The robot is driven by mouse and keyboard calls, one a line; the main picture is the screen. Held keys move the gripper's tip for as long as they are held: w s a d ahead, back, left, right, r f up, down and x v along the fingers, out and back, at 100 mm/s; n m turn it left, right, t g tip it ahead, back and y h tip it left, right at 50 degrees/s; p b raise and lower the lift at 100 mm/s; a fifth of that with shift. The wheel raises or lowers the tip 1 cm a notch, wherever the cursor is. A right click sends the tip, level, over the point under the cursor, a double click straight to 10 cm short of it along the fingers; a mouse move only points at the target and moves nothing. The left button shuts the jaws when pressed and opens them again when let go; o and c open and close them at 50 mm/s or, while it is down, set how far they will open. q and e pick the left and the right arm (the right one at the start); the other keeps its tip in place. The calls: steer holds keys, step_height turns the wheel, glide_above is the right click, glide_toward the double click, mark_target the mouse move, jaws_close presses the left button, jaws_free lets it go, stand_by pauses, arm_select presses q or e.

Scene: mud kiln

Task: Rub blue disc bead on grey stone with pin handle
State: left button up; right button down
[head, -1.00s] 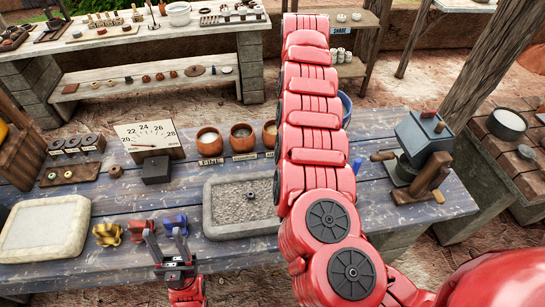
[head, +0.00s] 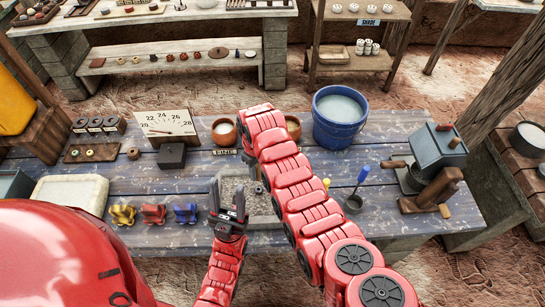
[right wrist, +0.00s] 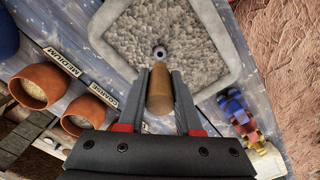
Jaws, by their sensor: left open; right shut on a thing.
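The grey stone (head: 236,187), a rough slab in a paler raised rim, lies mid-bench, partly hidden by my arms. It also fills the top of the right wrist view (right wrist: 195,45). My right gripper (right wrist: 161,76) is shut on the brown wooden pin handle (right wrist: 160,92), over the stone. A small dark bluish ring, seemingly the disc bead (right wrist: 158,52), shows at the handle's far end. I cannot tell whether it touches the stone. In the head view the right gripper is mostly hidden. My left gripper (head: 230,207) is open and empty at the stone's front left edge.
Yellow (head: 122,215), red (head: 153,214) and blue (head: 186,213) pieces stand left of the stone. A pale slab (head: 75,190) lies further left. Clay pots (head: 224,131) stand behind.

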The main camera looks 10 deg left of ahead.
mark_target(258, 178)
steer(key=shift+s+f+b, duration=0.15)
steer(key=shift+f+b, duration=0.2)
steer(key=shift+f, duration=0.35)
steer(key=shift+f+b, duration=0.8)
steer(key=shift+f, duration=0.8)
steer(key=shift+f+b, duration=1)
steer(key=shift+f, duration=0.05)
stand_by(0.4)
